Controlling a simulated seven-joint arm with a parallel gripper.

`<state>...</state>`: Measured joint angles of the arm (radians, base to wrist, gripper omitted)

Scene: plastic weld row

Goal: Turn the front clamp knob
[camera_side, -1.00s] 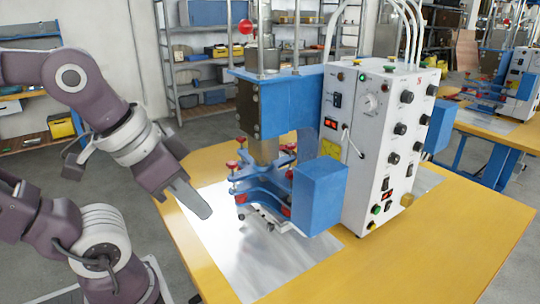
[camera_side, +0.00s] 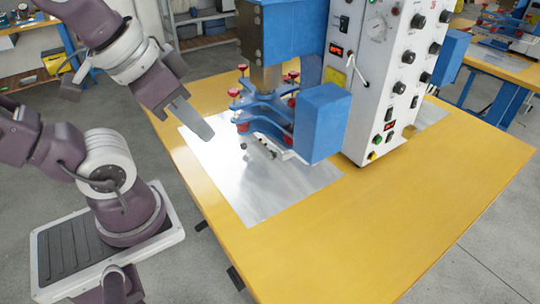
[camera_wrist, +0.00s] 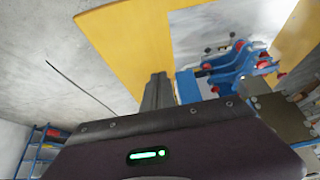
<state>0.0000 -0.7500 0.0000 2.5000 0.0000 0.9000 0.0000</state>
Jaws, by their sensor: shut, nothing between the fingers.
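The blue clamp (camera_side: 262,110) with several red knobs sits under the press head, above a shiny metal sheet. One red knob (camera_side: 233,92) is on its left side, nearest my gripper; another (camera_side: 242,68) is behind it. I cannot tell for sure which one is the front knob. My gripper (camera_side: 200,126) is shut and empty, left of the clamp and apart from it, pointing down and right. In the wrist view my shut fingers (camera_wrist: 157,86) show left of the clamp (camera_wrist: 235,68), whose red knob (camera_wrist: 206,66) is just to their right.
A blue box (camera_side: 322,122) juts out at the clamp's right. The white control cabinet (camera_side: 372,80) stands behind it. The metal sheet (camera_side: 240,190) and the front of the yellow table (camera_side: 390,220) are clear. Shelves stand at the back.

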